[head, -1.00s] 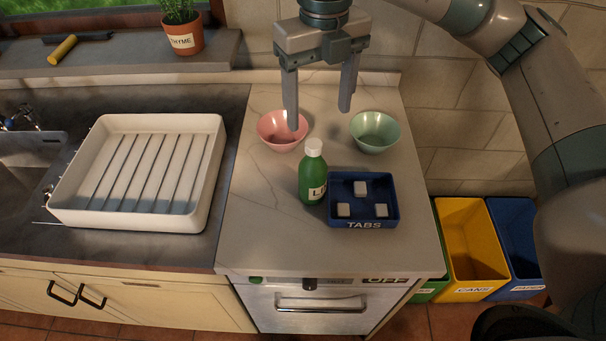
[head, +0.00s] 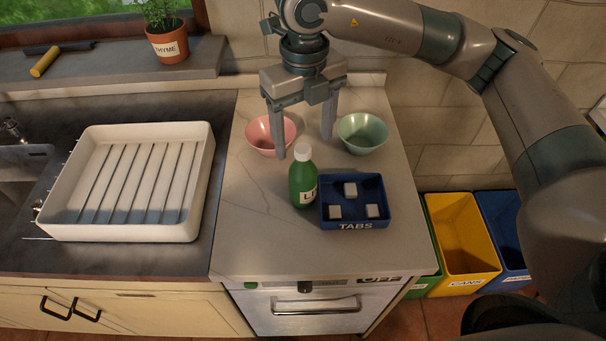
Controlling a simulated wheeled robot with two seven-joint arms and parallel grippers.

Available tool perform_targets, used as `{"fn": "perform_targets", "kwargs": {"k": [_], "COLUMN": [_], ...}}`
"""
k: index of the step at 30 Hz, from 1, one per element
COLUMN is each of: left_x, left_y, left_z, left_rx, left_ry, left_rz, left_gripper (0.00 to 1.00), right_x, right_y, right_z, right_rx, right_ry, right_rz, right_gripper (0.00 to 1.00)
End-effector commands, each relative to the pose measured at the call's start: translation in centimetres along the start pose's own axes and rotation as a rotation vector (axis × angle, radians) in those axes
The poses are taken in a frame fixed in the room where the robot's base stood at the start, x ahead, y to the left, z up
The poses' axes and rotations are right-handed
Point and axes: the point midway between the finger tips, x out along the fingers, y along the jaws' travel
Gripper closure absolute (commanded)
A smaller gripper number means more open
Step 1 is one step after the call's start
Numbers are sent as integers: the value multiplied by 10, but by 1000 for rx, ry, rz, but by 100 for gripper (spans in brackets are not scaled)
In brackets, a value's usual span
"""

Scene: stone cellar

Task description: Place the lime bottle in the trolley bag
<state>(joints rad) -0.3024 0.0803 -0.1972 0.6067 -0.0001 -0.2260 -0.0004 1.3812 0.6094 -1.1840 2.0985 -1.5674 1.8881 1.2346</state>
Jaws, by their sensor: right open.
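The lime bottle (head: 303,181) is green with a white cap and a white label. It stands upright on the pale counter, touching or just left of the blue tabs tray. My right gripper (head: 304,148) is open and empty. Its two fingers point down above and behind the bottle, with the left fingertip close to the cap in the picture. Whether the fingertip touches the cap cannot be told. No trolley bag is in view. My left gripper is not in view.
A blue TABS tray (head: 356,215) holds several white blocks. A pink bowl (head: 262,146) and a green bowl (head: 362,128) stand behind. A white drying rack (head: 71,203) is at left. Yellow (head: 460,245) and blue bins stand on the floor at right. The counter front is clear.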

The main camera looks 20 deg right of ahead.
Motion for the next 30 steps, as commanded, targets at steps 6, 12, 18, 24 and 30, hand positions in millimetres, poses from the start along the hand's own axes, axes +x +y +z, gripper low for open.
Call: {"fn": "perform_targets", "kwargs": {"k": [6,12,18,24,30], "left_x": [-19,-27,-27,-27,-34], "left_y": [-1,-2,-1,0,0], "left_z": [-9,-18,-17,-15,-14], "left_rx": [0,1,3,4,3], "left_ry": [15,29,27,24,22], "left_rz": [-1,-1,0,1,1], "left_gripper": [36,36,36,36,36], "right_x": [37,63,70,70,74], "right_y": [0,0,0,0,0], "right_z": [-1,0,0,0,0], "right_rx": [2,1,0,0,1], "right_ry": [4,2,-1,-1,2], "right_rz": [0,1,0,0,1], "right_gripper": [32,32,32,32,32]}}
